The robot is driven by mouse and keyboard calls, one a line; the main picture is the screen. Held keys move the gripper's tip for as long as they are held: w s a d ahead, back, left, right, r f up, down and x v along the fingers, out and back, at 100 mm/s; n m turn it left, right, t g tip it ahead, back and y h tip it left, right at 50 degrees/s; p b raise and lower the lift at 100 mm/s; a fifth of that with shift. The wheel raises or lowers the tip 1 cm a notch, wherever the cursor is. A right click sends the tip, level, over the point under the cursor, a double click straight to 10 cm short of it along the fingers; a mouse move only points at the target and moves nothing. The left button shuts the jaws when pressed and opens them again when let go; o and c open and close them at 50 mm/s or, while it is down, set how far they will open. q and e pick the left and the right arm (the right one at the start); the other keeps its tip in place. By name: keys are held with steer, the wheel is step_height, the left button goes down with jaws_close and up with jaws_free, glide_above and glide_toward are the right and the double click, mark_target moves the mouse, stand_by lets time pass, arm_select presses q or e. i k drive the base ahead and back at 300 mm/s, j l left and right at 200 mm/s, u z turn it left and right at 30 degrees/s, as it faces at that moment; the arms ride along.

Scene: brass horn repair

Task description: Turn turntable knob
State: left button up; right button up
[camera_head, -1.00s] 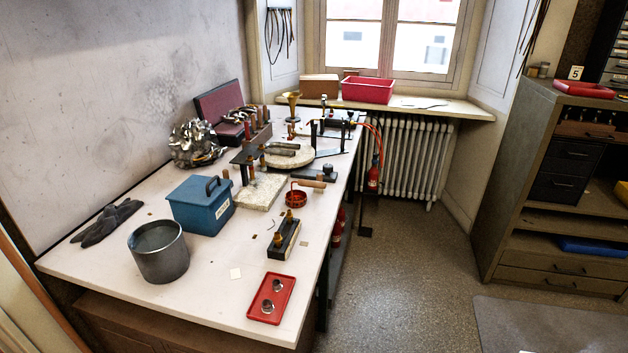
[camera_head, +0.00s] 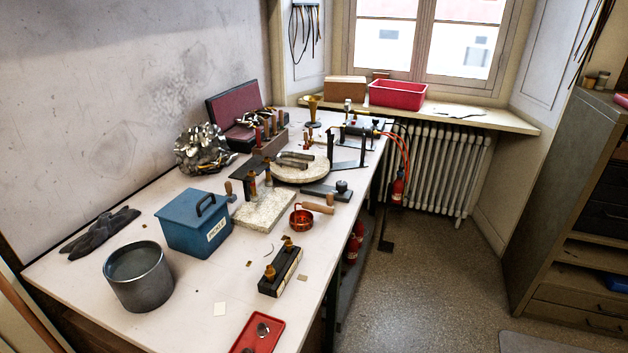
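A round, pale, speckled turntable top (camera_head: 316,174) sits toward the far part of the white workbench. A metal U-shaped piece (camera_head: 295,160) lies on it. A dark flat plate (camera_head: 320,192) with a small black round knob (camera_head: 342,186) lies at its near right side. I cannot tell whether the plate joins the turntable. Neither of my grippers is in view.
The workbench (camera_head: 185,295) holds a grey pot (camera_head: 139,278), a blue box (camera_head: 197,223), a pale slab (camera_head: 262,211), a small red pan (camera_head: 301,219) and a red tray (camera_head: 258,335). The floor (camera_head: 430,280) between bench and right cabinet (camera_head: 570,220) is open.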

mark_target(340, 186)
steer(key=u, duration=0.4)
steer(key=i+l+u, duration=0.1)
steer(key=u, duration=0.3)
steer(key=l+u, duration=0.2)
steer(key=u, duration=0.2)
steer(key=l+u, duration=0.15)
steer(key=u, duration=0.2)
steer(key=i+l+u, duration=0.1)
steer(key=l+u, duration=0.2)
steer(key=l, duration=0.3)
steer(key=i+l+u, duration=0.1)
steer(key=l+u, duration=0.2)
steer(key=l, duration=0.3)
steer(key=l+z, duration=0.35)
steer(key=l, duration=0.15)
steer(key=l+z, duration=0.35)
steer(key=i+l+z, duration=0.1)
steer(key=l+z, duration=0.25)
steer(key=l, duration=0.25)
